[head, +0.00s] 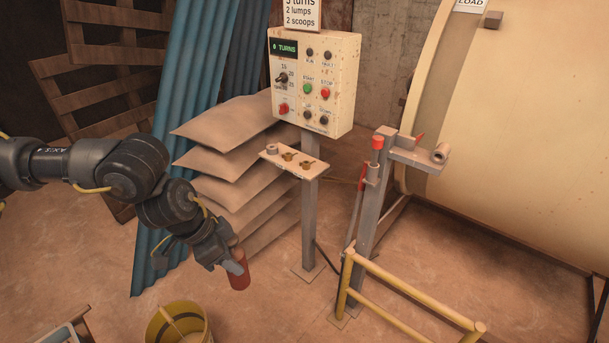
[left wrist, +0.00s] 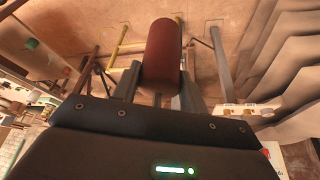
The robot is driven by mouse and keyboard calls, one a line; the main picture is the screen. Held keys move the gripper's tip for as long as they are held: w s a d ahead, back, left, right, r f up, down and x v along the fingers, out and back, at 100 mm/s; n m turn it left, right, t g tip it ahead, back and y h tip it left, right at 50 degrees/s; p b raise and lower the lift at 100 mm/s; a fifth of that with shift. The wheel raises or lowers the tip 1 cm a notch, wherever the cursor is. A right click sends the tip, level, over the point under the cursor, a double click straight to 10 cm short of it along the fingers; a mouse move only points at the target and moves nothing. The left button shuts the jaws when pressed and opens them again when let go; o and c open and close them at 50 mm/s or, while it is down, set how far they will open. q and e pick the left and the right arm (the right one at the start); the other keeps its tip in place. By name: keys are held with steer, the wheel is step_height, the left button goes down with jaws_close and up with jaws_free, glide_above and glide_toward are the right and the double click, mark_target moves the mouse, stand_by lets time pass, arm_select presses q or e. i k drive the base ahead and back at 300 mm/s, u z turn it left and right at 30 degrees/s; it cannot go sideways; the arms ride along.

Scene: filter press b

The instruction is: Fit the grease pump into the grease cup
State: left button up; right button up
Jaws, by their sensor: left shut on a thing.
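A dark red cylinder (head: 238,276), which looks like the grease pump, is held in my left gripper (head: 234,264). It hangs roughly upright in front of the stacked sacks, clear of the floor. In the left wrist view the red cylinder (left wrist: 164,55) sits between the two fingers, which are shut on it. I cannot tell for certain which part is the grease cup. A short open ring (head: 440,152) sits on the end of the bracket by the drum, and a smaller round socket (head: 271,148) is on the small shelf (head: 295,163). The gripper is well apart from both. My right gripper is not in view.
A control box (head: 316,80) stands on a post above the shelf. A lever post (head: 376,195) with red-tipped parts stands beside the large cream drum (head: 525,130). A yellow rail (head: 400,292) is in front. A yellow bucket (head: 160,325) is below my left arm. Stacked sacks (head: 225,130) stand behind it.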

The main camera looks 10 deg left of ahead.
mark_target(306, 166)
steer(key=z, duration=0.8)
steer(key=i, duration=1.2)
steer(key=u, duration=0.35)
